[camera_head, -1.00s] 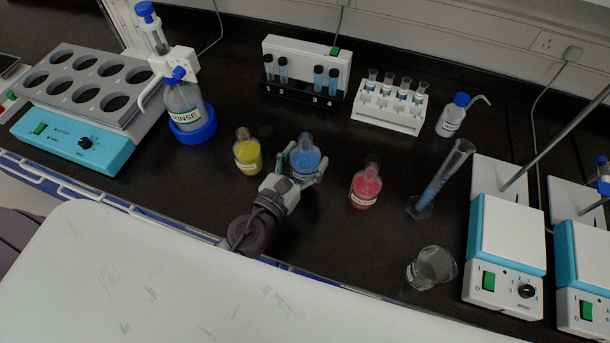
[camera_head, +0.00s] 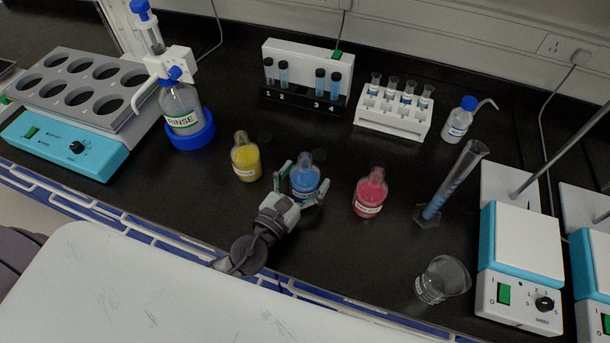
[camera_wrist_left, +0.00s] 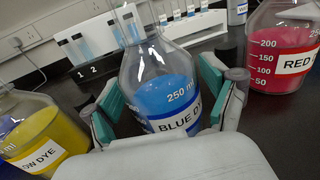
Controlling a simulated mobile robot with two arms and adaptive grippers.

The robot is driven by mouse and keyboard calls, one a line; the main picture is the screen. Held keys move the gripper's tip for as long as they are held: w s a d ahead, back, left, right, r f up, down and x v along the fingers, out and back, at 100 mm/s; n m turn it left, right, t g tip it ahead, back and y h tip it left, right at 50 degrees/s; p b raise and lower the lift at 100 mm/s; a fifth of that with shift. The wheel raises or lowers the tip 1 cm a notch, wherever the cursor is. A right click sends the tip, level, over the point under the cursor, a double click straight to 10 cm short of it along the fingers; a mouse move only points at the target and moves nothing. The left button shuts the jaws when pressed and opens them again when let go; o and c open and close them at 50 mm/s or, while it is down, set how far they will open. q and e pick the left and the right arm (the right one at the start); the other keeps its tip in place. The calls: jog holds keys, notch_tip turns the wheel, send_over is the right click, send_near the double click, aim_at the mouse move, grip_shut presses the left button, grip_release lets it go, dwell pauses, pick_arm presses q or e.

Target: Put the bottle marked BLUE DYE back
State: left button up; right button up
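The BLUE DYE bottle (camera_head: 305,178), clear glass with blue liquid, stands upright on the black bench between the yellow dye bottle (camera_head: 246,158) and the RED DYE bottle (camera_head: 369,193). My left gripper (camera_head: 303,183) reaches in from the front with its fingers spread on both sides of the blue bottle. In the left wrist view the BLUE DYE bottle (camera_wrist_left: 165,85) sits between the green-padded fingers, which look slightly apart from the glass. The lower part of the bottle is hidden behind the gripper. My right gripper is out of view.
A RINSE dispenser (camera_head: 182,110) stands at the back left beside a heating block (camera_head: 70,125). Tube racks (camera_head: 392,115) stand behind. A graduated cylinder (camera_head: 450,185), a beaker (camera_head: 441,280) and a stirrer (camera_head: 522,240) are at the right. Dark bench is clear between the bottles and beaker.

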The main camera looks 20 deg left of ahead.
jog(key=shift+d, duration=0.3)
pick_arm(q)
jog(key=shift+r+p, duration=0.35)
jog(key=b+v, duration=0.1)
jog(key=v, duration=0.2)
jog(key=b+v, duration=0.2)
jog(key=v, duration=0.2)
jog(key=b+v, duration=0.2)
jog(key=v, duration=0.2)
jog(key=shift+f, duration=0.35)
jog(key=shift+s+a+r, duration=0.2)
jog(key=shift+s, duration=0.3)
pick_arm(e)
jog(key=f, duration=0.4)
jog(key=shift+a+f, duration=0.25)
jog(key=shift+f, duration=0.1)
